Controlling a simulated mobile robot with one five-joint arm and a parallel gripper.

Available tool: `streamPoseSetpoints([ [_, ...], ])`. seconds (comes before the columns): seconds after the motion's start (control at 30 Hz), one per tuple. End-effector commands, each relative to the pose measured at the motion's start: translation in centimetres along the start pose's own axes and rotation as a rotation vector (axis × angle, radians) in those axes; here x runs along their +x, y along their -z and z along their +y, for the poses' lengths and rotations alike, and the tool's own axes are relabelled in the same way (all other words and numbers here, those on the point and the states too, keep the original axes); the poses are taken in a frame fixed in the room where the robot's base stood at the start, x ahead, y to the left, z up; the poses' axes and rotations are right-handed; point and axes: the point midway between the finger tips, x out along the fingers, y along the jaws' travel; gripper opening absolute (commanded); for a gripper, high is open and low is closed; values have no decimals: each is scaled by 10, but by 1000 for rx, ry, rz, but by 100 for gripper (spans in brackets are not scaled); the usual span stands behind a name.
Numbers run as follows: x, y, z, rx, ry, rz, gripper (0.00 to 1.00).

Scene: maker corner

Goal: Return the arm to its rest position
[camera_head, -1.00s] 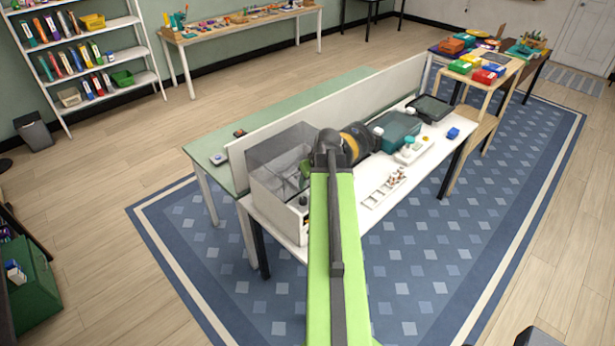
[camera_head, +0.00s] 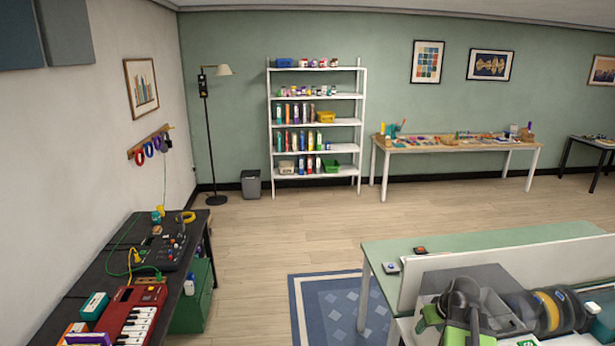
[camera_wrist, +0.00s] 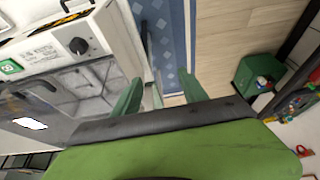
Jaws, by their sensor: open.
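My arm (camera_head: 470,336), lime green with a dark joint, shows at the lower right of the head view, in front of the clear-sided machine (camera_head: 492,280) on the white table. It looks folded short from this angle. My gripper (camera_wrist: 160,77) shows in the wrist view with its two green fingers apart and nothing between them. The machine's white panel with a black knob (camera_wrist: 79,46) is to the left of the fingers, and its clear cover is below that. I cannot tell the gap between the left finger and the machine.
A green-topped table (camera_head: 440,246) stands behind a white divider. A black desk (camera_head: 62,300) with a red keyboard (camera_head: 130,318) is at the left. A green cabinet (camera_wrist: 256,75) is at the right of the wrist view. The wooden floor (camera_head: 290,225) between is clear.

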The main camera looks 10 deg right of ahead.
Motion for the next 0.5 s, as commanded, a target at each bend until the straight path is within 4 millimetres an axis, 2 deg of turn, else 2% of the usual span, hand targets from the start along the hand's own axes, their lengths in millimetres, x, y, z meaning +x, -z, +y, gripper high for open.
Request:
streamPoseSetpoints([
  [0.03,34,4,-46,-75,27,-8,51],
  [0.07,44,7,-70,-113,40,-16,51],
  [0.1,57,9,-103,-158,58,-30,51],
  [0.17,75,7,-151,-216,83,-53,51],
  [0.2,85,3,-182,-249,97,-73,51],
  [0.3,105,-13,-252,-309,122,-129,51],
  [0.4,117,-38,-307,-334,126,-196,51],
  [0.5,120,-68,-338,-291,97,-284,51],
])
